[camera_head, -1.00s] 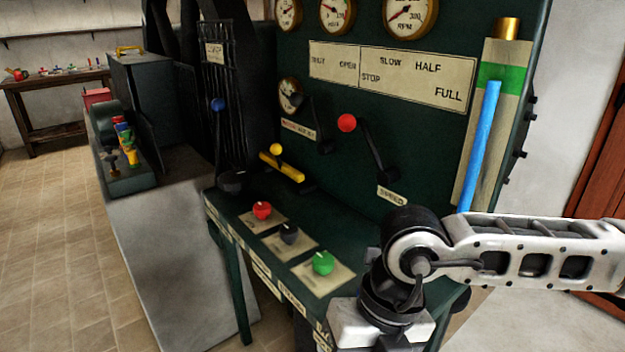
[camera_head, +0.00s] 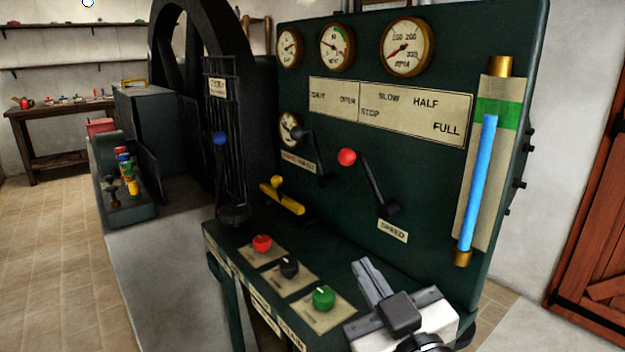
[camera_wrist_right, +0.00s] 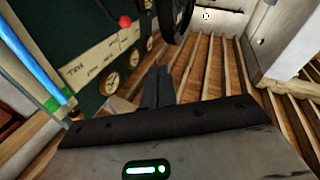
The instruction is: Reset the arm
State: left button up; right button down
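My right gripper (camera_head: 366,268) is at the lower right of the head view, in front of the green control panel (camera_head: 330,215) and right of the green knob (camera_head: 323,298). Its two fingers lie together, pointing up and left, with nothing between them. In the right wrist view the fingers (camera_wrist_right: 157,72) also show side by side and empty. The gripper's palm hides part of the panel's lower right. My left gripper is not in view.
Red (camera_head: 262,243) and black (camera_head: 289,266) knobs stand on the ledge. Floor (camera_head: 60,240) is clear at left.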

jog(key=s+d+f+m+g+h, duration=0.2)
jog(key=s+d+f+g+h, duration=0.15)
jog(key=f, duration=0.45)
jog(key=s+d+f+m+g+h, duration=0.2)
jog(key=d+f+g, duration=0.25)
jog(key=f, duration=0.35)
jog(key=s+d+f+g, duration=0.3)
jog(key=s+f+g, duration=0.15)
jog(key=s, duration=0.35)
jog(key=s+d+f+g, duration=0.2)
jog(key=s+f+g, duration=0.1)
jog(key=s+f, duration=0.35)
jog(key=w+a+f+t+y, duration=0.2)
jog(key=w+a+f+t, duration=0.2)
jog(key=w+a+t, duration=0.2)
jog(key=shift+w+t, duration=0.2)
jog(key=shift+t, duration=0.55)
jog(key=shift+y, duration=0.25)
